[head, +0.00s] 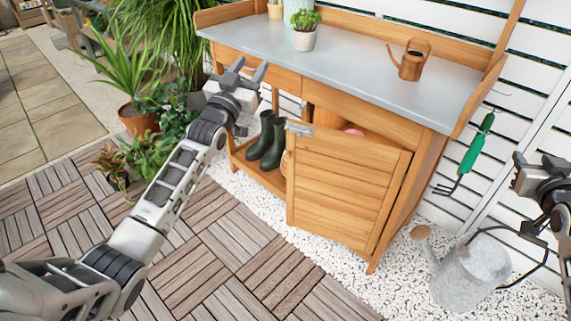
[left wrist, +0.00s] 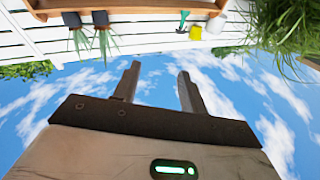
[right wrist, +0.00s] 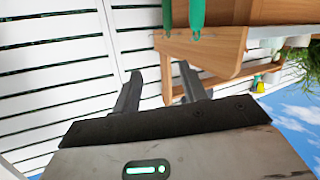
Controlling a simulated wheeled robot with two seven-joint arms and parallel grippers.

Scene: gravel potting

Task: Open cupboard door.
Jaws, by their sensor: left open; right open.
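The slatted wooden cupboard door (head: 345,190) is at the front of the potting bench in the head view. It stands ajar, its left edge swung outward, with a gap along its top. A metal handle (head: 299,128) is at its upper left corner. My left gripper (head: 250,71) is open and empty, up and left of the handle and apart from it. Its open fingers also show in the left wrist view (left wrist: 158,72) against sky. My right gripper (head: 537,161) is open and empty at the right edge, away from the door; its fingers also show in the right wrist view (right wrist: 160,72).
The bench's grey top (head: 350,75) holds a copper watering can (head: 409,62) and potted plants. Dark boots (head: 267,140) stand on the open shelf left of the door. A metal watering can (head: 468,275) stands on gravel at right. A green hand fork (head: 473,152) hangs on the fence.

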